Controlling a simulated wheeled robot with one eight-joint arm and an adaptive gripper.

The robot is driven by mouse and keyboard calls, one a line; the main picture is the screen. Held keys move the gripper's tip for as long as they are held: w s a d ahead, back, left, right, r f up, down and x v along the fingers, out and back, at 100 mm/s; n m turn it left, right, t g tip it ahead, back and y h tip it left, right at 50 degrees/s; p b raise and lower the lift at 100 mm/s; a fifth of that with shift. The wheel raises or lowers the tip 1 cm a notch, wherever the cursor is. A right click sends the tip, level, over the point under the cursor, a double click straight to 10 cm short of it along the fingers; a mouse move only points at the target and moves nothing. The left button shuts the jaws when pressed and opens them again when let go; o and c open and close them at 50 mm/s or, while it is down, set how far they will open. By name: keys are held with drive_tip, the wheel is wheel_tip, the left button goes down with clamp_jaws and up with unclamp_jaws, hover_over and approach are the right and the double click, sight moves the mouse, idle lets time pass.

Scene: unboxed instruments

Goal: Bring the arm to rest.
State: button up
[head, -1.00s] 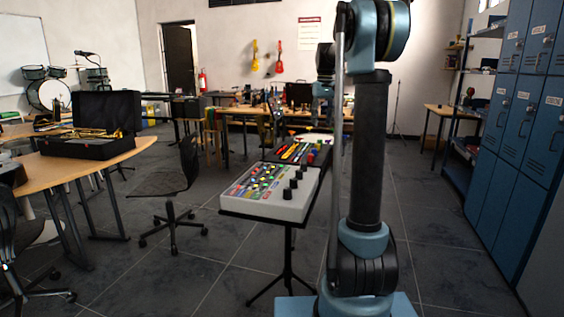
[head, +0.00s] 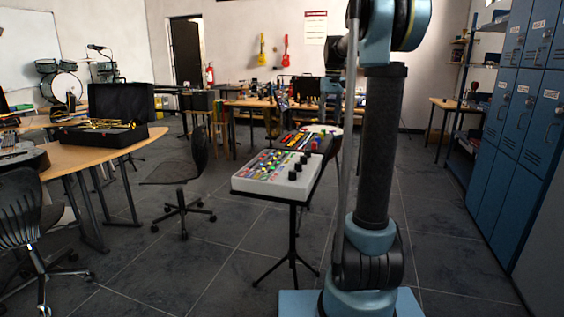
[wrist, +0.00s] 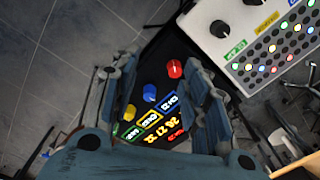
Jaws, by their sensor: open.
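My arm stands upright right of centre in the head view, folded, with its forearm high. My gripper (wrist: 155,95) shows in the wrist view, its two fingers spread apart with nothing held between them. Beneath it lies a dark panel (wrist: 172,62) with red, blue and yellow knobs and coloured labels. In the head view my gripper is largely hidden behind my own arm, so its height above the panel is hard to judge.
A white control box (head: 272,184) with black knobs and coloured buttons sits on a tripod stand in front. A black office chair (head: 186,168) and a wooden desk (head: 105,153) with an open case (head: 72,136) are left. Blue lockers (head: 513,130) line the right. Floor lies between.

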drive_tip(key=s+f+t, duration=0.1)
drive_tip(key=s+f, duration=0.3)
drive_tip(key=s, duration=0.8)
drive_tip(key=s+f, duration=0.5)
drive_tip(key=s, duration=0.6)
drive_tip(key=s+f+m+t, duration=0.1)
drive_tip(key=s+f, duration=1.6)
drive_tip(key=shift+s+f+m, duration=0.25)
drive_tip(key=shift+f+m, duration=0.1)
drive_tip(key=shift+m, duration=0.05)
drive_tip(key=shift+a, duration=0.1)
